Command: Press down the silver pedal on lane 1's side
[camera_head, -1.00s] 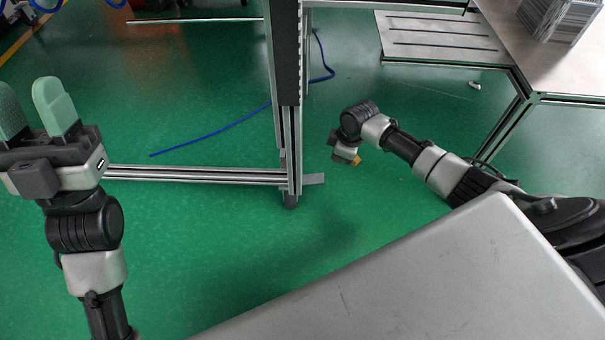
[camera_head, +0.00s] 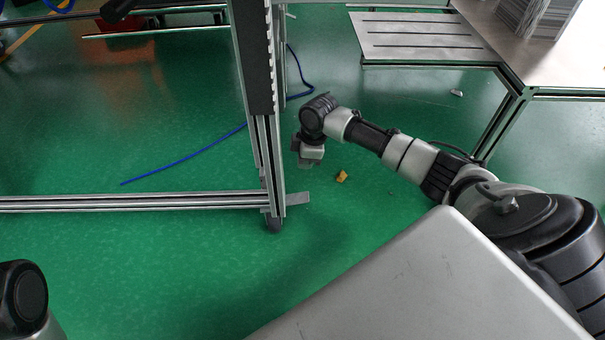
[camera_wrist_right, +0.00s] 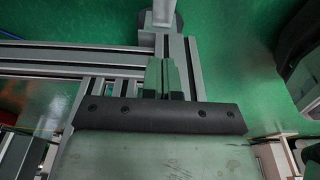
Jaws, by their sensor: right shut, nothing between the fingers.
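The silver pedal (camera_head: 298,198) is a small flat plate sticking out to the right from the foot of the upright metal post in the head view. My right gripper (camera_head: 306,163) points down just above the pedal in the picture, with green floor showing between them. In the right wrist view its narrow green fingers (camera_wrist_right: 167,66) are together and hold nothing, pointing toward the metal frame. I cannot make out the pedal clearly there. My left gripper is out of view; only a dark joint of my left arm shows at the lower left.
The metal post (camera_head: 268,150) joins a low rail (camera_head: 130,203) running left. A small yellow piece (camera_head: 342,176) lies on the floor right of the gripper. A blue cable (camera_head: 185,160) lies behind the rail. A slotted metal shelf (camera_head: 420,37) stands at the back right.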

